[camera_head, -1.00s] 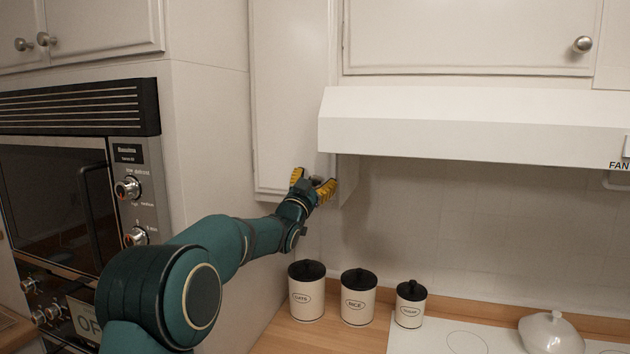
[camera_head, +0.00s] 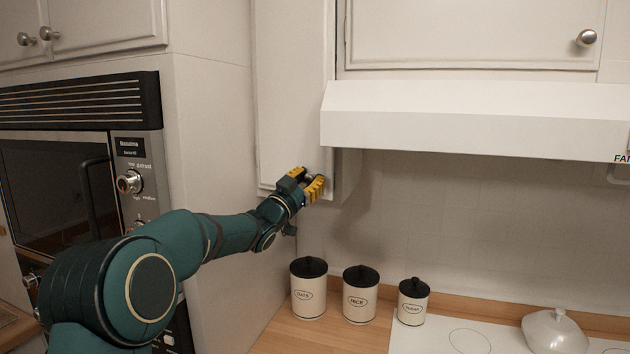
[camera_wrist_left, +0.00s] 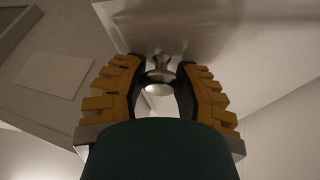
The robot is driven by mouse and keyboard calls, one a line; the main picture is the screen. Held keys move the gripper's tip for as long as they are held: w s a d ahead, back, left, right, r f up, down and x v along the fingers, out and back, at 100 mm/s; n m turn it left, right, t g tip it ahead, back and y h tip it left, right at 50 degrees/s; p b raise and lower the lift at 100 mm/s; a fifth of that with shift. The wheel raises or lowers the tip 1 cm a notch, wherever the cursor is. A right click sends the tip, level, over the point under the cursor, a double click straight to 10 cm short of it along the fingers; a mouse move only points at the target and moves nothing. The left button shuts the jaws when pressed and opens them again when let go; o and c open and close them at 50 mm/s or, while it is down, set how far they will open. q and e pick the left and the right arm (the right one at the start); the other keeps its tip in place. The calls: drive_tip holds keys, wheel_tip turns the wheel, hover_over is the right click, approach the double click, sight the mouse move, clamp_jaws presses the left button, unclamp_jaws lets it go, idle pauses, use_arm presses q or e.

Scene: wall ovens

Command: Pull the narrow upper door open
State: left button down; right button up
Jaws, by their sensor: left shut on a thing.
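The narrow upper door (camera_head: 292,85) is a tall white panel left of the range hood, and it looks closed or nearly so. Its small round metal knob (camera_wrist_left: 158,82) sits between the yellow-padded fingers in the left wrist view. My left gripper (camera_head: 308,182) is at the door's lower right corner, shut on the knob; it also shows in the left wrist view (camera_wrist_left: 158,85). In the head view the fingers mostly hide the knob. My right gripper is not in view.
The white range hood (camera_head: 475,120) juts out just right of the door. Black-lidded canisters (camera_head: 309,290) stand on the wooden counter (camera_head: 275,335) below. A wall oven (camera_head: 60,190) is at the left. The space in front of the door above my arm is clear.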

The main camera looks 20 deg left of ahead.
use_arm(q)
drive_tip(key=s+m+h, duration=0.1)
drive_tip(key=s+a+g+h+p, duration=0.1)
drive_tip(key=h, duration=0.1)
drive_tip(key=shift+s+a+m, duration=0.3)
drive_tip(key=shift+s+m, duration=0.1)
drive_tip(key=shift+s+a+m+g+h+p, duration=0.2)
drive_tip(key=shift+s+a+m+g+h, duration=0.15)
drive_tip(key=shift+s+g+h, duration=0.3)
drive_tip(key=shift+s+a+m+g+h+p, duration=0.25)
drive_tip(key=shift+s+m+g+h, duration=0.2)
drive_tip(key=shift+h, duration=0.3)
drive_tip(key=c, duration=0.6)
unclamp_jaws()
drive_tip(key=v, duration=1.2)
